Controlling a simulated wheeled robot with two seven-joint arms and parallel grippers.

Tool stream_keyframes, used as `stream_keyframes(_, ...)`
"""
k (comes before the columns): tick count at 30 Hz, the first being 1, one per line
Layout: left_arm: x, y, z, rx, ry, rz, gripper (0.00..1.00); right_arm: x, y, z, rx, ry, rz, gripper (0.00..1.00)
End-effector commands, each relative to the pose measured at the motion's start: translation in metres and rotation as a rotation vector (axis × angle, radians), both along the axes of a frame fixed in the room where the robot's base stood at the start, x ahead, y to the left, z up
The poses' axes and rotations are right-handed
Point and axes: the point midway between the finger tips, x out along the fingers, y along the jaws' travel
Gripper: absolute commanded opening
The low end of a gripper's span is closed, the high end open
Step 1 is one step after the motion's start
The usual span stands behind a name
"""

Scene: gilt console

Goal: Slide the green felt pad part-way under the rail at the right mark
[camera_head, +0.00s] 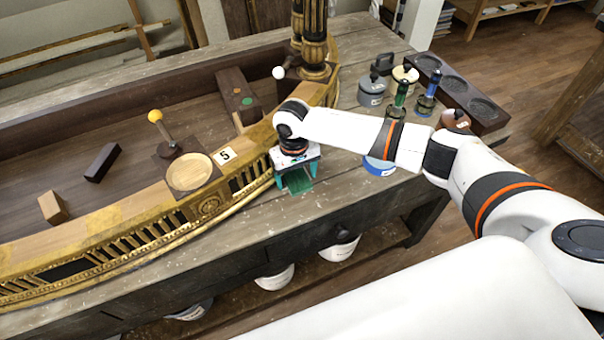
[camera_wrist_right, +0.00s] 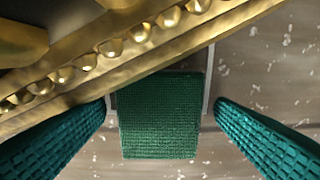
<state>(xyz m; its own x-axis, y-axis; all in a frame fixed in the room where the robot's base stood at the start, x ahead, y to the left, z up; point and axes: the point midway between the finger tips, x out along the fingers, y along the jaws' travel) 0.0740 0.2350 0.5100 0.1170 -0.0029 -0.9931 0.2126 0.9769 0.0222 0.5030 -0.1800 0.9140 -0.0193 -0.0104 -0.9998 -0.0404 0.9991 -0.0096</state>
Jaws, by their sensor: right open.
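The green felt pad (camera_head: 299,183) lies flat on the grey wooden table in front of the gilt rail (camera_head: 262,170). In the right wrist view the pad (camera_wrist_right: 160,120) shows as a dark green woven square. The beaded gold rail (camera_wrist_right: 130,55) crosses above it at a slant and covers its far left corner. Thin pale lines (camera_wrist_right: 209,85) run along both sides of the pad. My right gripper (camera_head: 297,177) is open, with its teal fingers either side of the pad and gaps showing. The gripper body hides part of the rail. My left gripper is out of view.
A gilt-edged dark console (camera_head: 75,185) fills the left, with a yellow-knobbed lever (camera_head: 160,125), a round wooden disc (camera_head: 190,172) and loose blocks. Several pots and bottles and a dark tray (camera_head: 460,90) stand at the right. The table front by the pad is clear.

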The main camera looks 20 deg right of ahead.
Motion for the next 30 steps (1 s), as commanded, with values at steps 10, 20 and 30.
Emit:
stream_keyframes(10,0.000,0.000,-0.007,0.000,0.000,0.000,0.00,0.006,-0.004,0.063,0.012,-0.059,-0.023,0.79)
stream_keyframes(20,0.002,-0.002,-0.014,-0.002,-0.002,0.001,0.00,-0.017,-0.003,0.122,0.010,-0.044,-0.013,0.79)
stream_keyframes(30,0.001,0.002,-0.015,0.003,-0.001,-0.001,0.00,-0.024,-0.005,0.134,0.004,-0.030,-0.011,0.79)
